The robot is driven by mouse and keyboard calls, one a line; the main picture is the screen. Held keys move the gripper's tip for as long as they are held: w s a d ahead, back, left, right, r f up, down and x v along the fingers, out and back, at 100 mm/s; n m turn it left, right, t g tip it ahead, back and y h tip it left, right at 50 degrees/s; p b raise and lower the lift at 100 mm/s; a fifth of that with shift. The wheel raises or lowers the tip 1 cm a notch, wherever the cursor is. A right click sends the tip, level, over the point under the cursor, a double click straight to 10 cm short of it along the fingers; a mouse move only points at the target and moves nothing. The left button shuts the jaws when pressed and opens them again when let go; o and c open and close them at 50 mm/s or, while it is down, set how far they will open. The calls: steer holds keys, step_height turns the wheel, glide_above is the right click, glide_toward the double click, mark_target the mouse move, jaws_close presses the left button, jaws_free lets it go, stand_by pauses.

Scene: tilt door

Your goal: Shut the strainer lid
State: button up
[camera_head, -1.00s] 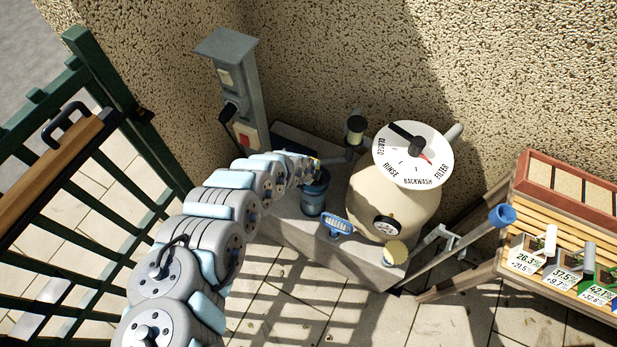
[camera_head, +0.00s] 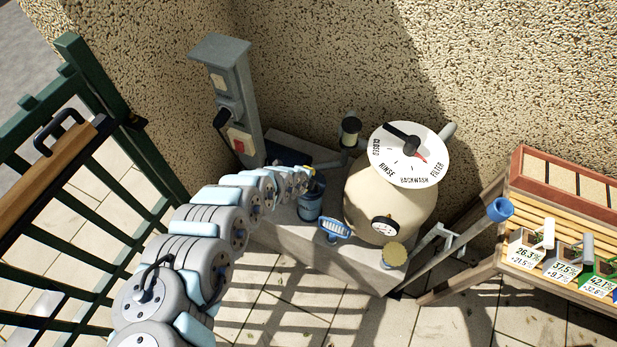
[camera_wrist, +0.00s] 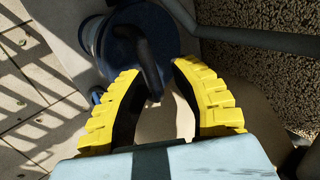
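The strainer is a blue round pot (camera_head: 310,204) on the grey plinth, left of the beige filter tank. Its top looks dark in the head view, partly covered by my arm. In the wrist view, the blue rim (camera_wrist: 95,40) surrounds a dark blue round part, and a dark bar (camera_wrist: 149,68) reaches down between my fingertips. I cannot tell surely whether this bar belongs to the lid, or how far the lid is tilted. My gripper (camera_wrist: 158,72) has its yellow fingers apart around the bar, with no clear contact. In the head view my gripper (camera_head: 308,171) is just above the pot.
The beige tank (camera_head: 385,200) with its dial stands right of the pot. A grey power post (camera_head: 230,100) stands behind left. A green gate (camera_head: 80,180) borders the left.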

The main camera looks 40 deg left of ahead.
steer(key=s+d+r+p, duration=0.3)
steer(key=s+p, duration=0.5)
steer(key=p, duration=0.2)
steer(key=s+d+r+p, duration=0.3)
steer(key=s+r+p, duration=0.1)
steer(key=s+p, duration=0.5)
steer(key=shift+p, duration=0.6)
stand_by(1.7)
steer(key=shift+d, duration=0.1)
stand_by(0.5)
